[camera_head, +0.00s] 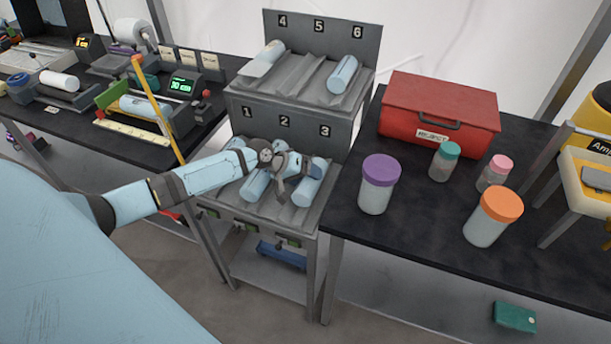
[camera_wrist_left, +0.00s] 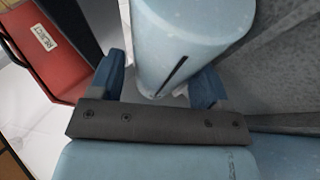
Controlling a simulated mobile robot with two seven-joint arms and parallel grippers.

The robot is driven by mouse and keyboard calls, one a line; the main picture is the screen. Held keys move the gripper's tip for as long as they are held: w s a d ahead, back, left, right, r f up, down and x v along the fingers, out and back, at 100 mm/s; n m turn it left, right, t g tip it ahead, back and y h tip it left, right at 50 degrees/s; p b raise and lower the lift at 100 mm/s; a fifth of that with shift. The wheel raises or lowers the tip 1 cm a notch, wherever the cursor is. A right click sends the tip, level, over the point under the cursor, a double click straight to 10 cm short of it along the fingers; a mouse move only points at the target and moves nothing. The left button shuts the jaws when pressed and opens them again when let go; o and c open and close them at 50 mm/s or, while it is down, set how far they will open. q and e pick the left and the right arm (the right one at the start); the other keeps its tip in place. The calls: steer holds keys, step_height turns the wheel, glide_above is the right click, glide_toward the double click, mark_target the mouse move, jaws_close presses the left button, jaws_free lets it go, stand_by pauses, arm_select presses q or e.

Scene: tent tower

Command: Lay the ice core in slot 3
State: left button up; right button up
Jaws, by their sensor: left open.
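The grey rack has a lower tier marked 1 to 3 (camera_head: 225,208) and an upper tier marked 4 to 6. A pale blue ice core (camera_head: 309,188) lies in slot 3 of the lower tier. Another pale blue core (camera_head: 255,187) lies to its left, apparently in slot 2. My left gripper (camera_head: 295,176) is low over the lower tier. In the left wrist view its open jaws (camera_wrist_left: 165,88) stand on either side of a core (camera_wrist_left: 190,35) with a dark line on it, seemingly the slot 3 one. Contact cannot be told. My right gripper is not in view.
Cores lie in upper slots 4 (camera_head: 265,58) and 6 (camera_head: 342,75); the one in 4 looks skewed. A red reject box (camera_head: 440,105) and several lidded jars stand on the right bench (camera_head: 400,240). Instruments fill the left bench (camera_head: 90,140).

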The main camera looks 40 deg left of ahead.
arm_select(q)
steer(key=shift+s+f, duration=0.4)
steer(key=shift+f, duration=0.4)
steer(key=shift+c, duration=0.2)
steer(key=shift+s+a+r, duration=0.15)
steer(key=shift+a+r, duration=0.1)
steer(key=shift+a, duration=0.1)
steer(key=shift+o, duration=0.3)
steer(key=w+r+v, duration=0.1)
steer(key=v, duration=1.2)
steer(key=shift+r, duration=0.3)
steer(key=shift+s+d, duration=0.1)
steer(key=shift+s, duration=0.05)
steer(key=s+d+f+m+t+p, duration=0.1)
steer(key=s+d+f+m+p, duration=0.1)
steer(key=s+d+f+p, duration=0.25)
steer(key=s+d+f+m+p, duration=0.1)
steer(key=s+d+f+m, duration=0.15)
steer(key=s+d, duration=0.4)
steer(key=s+d+r+m+t+y+p, duration=0.2)
steer(key=s+d, duration=0.6)
steer(key=d, duration=0.5)
steer(key=m+t+y+p, duration=0.1)
steer(key=p, duration=0.1)
steer(key=shift+d+p, duration=0.25)
steer(key=shift+p, duration=0.15)
